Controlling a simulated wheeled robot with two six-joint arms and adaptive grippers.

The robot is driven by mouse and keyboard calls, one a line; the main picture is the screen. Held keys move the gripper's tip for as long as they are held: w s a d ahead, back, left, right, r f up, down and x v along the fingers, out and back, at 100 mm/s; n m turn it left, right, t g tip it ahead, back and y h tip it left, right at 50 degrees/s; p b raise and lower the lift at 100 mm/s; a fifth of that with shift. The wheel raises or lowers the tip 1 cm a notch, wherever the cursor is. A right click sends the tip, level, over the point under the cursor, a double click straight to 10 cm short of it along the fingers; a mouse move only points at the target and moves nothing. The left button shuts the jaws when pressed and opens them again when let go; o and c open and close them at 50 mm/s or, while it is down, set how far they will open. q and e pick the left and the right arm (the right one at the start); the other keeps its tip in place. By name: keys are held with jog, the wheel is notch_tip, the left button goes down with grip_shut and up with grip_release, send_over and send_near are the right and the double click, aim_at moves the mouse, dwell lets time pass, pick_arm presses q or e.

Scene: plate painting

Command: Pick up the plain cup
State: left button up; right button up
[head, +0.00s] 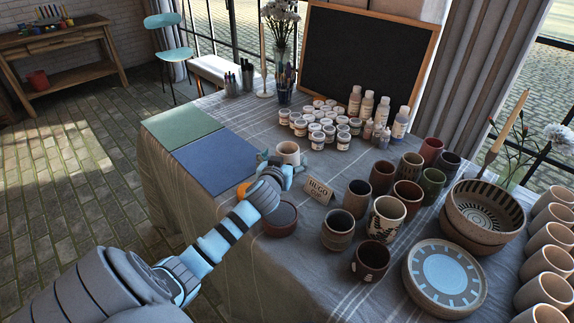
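A plain beige cup (288,150) stands upright near the middle of the table, beside the blue mat's right corner. My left gripper (284,163) is at the near side of this cup. Its light-blue fingers are spread to the left and right of it, and the gripper hides the cup's lower part. The fingers look open, with no clear contact on the cup. My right gripper is not in view.
A name card reading HUGO (319,190) and a dark-filled bowl (281,218) are close to my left gripper. Painted cups (387,217) and a blue-centred plate (446,278) crowd the right. Paint jars (318,135) stand behind. The blue mat (212,170) and green mat (178,127) are mostly clear.

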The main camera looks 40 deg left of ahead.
aim_at(290, 145)
pick_arm(q)
jog(key=x, duration=0.4)
jog(key=shift+f+b, duration=0.1)
jog(key=shift+b, duration=0.25)
jog(key=x, duration=0.2)
jog(key=b+x, duration=0.1)
jog(key=shift+w+a, duration=0.2)
jog(key=shift+a, duration=0.35)
jog(key=shift+w, duration=0.15)
jog(key=c, duration=0.8)
jog(key=shift+r, duration=0.25)
jog(key=c, duration=1.2)
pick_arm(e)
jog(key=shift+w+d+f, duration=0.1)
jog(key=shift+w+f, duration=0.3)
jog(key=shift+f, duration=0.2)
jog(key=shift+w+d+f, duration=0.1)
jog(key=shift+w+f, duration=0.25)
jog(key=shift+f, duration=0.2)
